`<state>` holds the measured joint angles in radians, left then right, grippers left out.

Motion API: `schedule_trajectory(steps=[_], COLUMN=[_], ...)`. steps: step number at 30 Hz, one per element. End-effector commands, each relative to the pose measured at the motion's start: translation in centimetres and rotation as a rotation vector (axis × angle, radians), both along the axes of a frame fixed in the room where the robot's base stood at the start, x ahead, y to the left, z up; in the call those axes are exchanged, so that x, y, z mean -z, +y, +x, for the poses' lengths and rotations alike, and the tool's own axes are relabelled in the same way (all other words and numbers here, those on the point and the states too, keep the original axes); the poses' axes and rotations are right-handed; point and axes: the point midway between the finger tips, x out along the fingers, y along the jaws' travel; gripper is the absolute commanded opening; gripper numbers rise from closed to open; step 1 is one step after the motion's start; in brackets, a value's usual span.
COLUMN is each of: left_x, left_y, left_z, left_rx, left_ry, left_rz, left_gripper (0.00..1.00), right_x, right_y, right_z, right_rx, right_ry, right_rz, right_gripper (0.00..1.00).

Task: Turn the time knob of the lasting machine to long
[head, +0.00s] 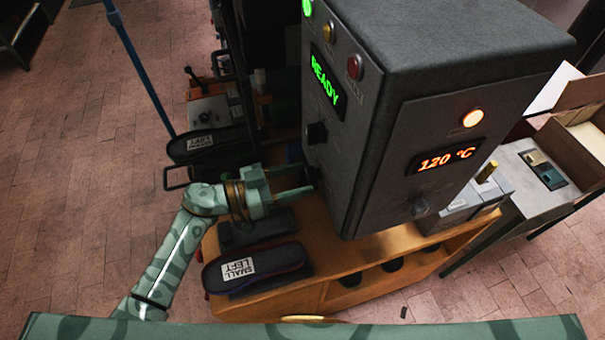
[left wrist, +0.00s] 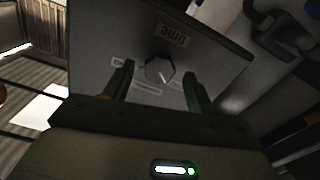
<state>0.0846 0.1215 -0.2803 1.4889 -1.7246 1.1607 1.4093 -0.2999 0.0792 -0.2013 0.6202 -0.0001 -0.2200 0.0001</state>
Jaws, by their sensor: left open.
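The lasting machine's grey control box (head: 345,185) fills the middle of the head view, with a green READY display on its left face. The time knob (left wrist: 159,69) is dark and faceted, below a label reading "time" in the left wrist view. Its pointer direction is too dark to tell. My left gripper (head: 306,182) reaches the box's left face from the left. Its open fingers (left wrist: 159,82) stand on either side of the time knob in the left wrist view; contact is not clear. My right gripper is not in view.
Another black knob (head: 317,133) sits on the same face, above my gripper. A small knob (head: 420,208) is on the front face under the 120 °C display (head: 447,156). A shoe form labelled SMALL LEFT (head: 285,257) lies on the wooden bench (head: 345,262) below my arm.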

Motion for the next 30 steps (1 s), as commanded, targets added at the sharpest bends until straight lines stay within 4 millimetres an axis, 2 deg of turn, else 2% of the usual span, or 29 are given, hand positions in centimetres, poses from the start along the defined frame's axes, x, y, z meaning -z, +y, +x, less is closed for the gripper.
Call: schedule_trajectory(steps=[6,14,18,19,30], left_x=[0.0,0.0,0.0,0.0,0.0], left_y=[-1.7,-1.7,-1.7,-1.7,-1.7], left_z=[0.5,0.5,0.5,0.5,0.5], left_rx=[0.0,0.0,0.0,0.0,0.001], left_ry=[0.0,0.0,0.0,0.0,-0.039], left_rz=[0.0,0.001,0.001,0.0,0.013], left_gripper=[0.57,0.57,0.18,0.12,0.12], right_x=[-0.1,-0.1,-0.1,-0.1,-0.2], right_y=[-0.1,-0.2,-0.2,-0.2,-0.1], right_z=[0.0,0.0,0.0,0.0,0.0], right_rx=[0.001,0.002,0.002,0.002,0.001], right_ry=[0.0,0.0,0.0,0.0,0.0], right_rz=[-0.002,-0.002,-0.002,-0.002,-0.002], right_gripper=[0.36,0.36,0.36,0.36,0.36])
